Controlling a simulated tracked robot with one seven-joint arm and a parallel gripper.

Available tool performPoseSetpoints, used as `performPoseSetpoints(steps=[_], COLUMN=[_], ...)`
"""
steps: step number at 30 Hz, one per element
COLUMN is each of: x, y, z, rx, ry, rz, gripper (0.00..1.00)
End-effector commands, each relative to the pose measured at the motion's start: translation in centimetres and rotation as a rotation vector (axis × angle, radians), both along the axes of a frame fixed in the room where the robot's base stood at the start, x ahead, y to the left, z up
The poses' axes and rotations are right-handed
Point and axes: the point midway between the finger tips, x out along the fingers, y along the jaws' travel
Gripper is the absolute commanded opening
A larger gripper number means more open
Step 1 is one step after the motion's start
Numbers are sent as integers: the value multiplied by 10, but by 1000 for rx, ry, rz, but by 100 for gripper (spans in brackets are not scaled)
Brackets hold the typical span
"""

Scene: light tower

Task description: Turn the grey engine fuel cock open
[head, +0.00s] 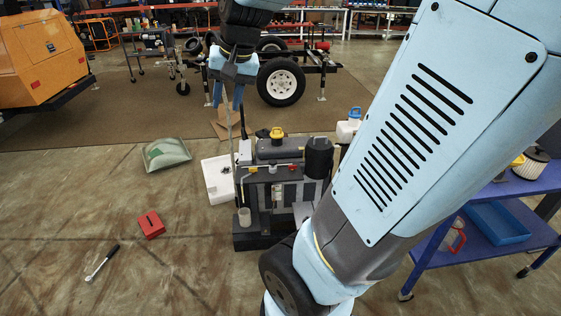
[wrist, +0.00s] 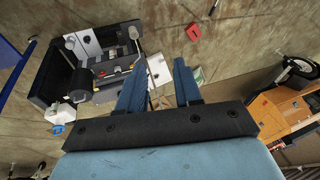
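The dark grey engine unit (head: 274,150) stands on the floor in the middle of the head view, with a yellow cap (head: 277,132) on top and a black cylinder (head: 318,158) at its right. Small coloured fittings show on its front, but I cannot make out the grey fuel cock. The engine unit also shows at upper left in the wrist view (wrist: 48,72). My gripper (head: 227,98) is open above and left of the engine, apart from its body. Its blue fingers (wrist: 158,90) point down with a wide gap. A thin rod shows near them; I cannot tell whether it lies between them.
A white box (head: 217,180) sits left of the engine. A blue cart (head: 480,240) stands at right. A wheeled trailer (head: 281,82) is behind.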

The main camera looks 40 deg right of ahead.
Motion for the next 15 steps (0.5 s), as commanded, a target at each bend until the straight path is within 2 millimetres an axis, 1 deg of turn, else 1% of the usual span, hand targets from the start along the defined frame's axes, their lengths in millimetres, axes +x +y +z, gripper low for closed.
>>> performPoseSetpoints(steps=[1,3,8,15], x=[15,32,71,124], y=[-8,-18,-43,-86], z=[-5,-12,-30,-68], rx=[22,52,107,158], ry=[26,54,116,202], rz=[-47,-113,-266,-504], gripper=[34,34,34,34])
